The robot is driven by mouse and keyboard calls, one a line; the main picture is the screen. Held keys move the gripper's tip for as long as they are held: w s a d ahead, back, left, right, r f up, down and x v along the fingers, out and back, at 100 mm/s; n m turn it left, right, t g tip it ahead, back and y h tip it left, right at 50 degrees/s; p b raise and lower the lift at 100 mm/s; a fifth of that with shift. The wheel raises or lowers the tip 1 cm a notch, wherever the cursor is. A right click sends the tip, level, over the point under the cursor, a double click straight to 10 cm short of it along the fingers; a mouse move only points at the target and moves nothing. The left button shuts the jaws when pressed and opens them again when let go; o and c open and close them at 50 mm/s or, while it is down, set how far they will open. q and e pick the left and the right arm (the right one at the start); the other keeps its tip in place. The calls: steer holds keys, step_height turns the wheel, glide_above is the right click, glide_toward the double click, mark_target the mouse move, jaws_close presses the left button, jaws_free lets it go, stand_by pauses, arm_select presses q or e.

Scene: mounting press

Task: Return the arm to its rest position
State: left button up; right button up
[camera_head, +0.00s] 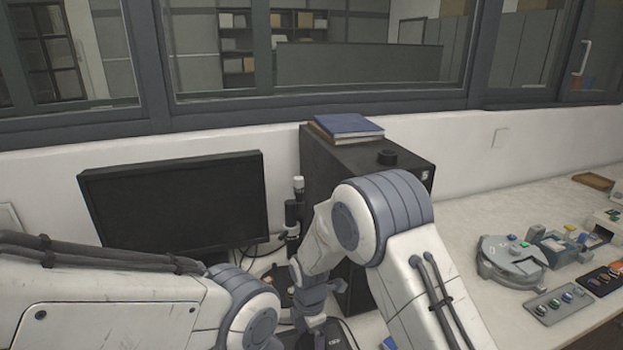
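My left arm (120,300) comes in from the left along the bottom, and its grey-and-white joint sits at the bottom edge. The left gripper does not show. My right arm (415,270) rises from the bottom right, bends at a large grey-banded joint and reaches down to the left. The fingertips of the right gripper cannot be made out, and I see nothing clearly held. The two arms are close together at the bottom middle.
A monitor (178,203) stands behind my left arm. A black cabinet (335,160) with a blue binder (347,125) on top is behind my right arm.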

steer(key=m, duration=0.5)
steer(key=shift+w+r+m, duration=0.1)
steer(key=shift+r+m, duration=0.05)
steer(key=shift+m, duration=0.15)
steer(key=m, duration=0.6)
steer(key=shift+w, duration=0.15)
steer(key=m, duration=0.6)
steer(key=shift+m, duration=0.4)
steer(key=m, duration=0.5)
steer(key=shift+d+m+b, duration=0.15)
steer(key=shift+m+b, duration=0.2)
steer(key=shift+m, duration=0.05)
steer(key=shift+d, duration=0.1)
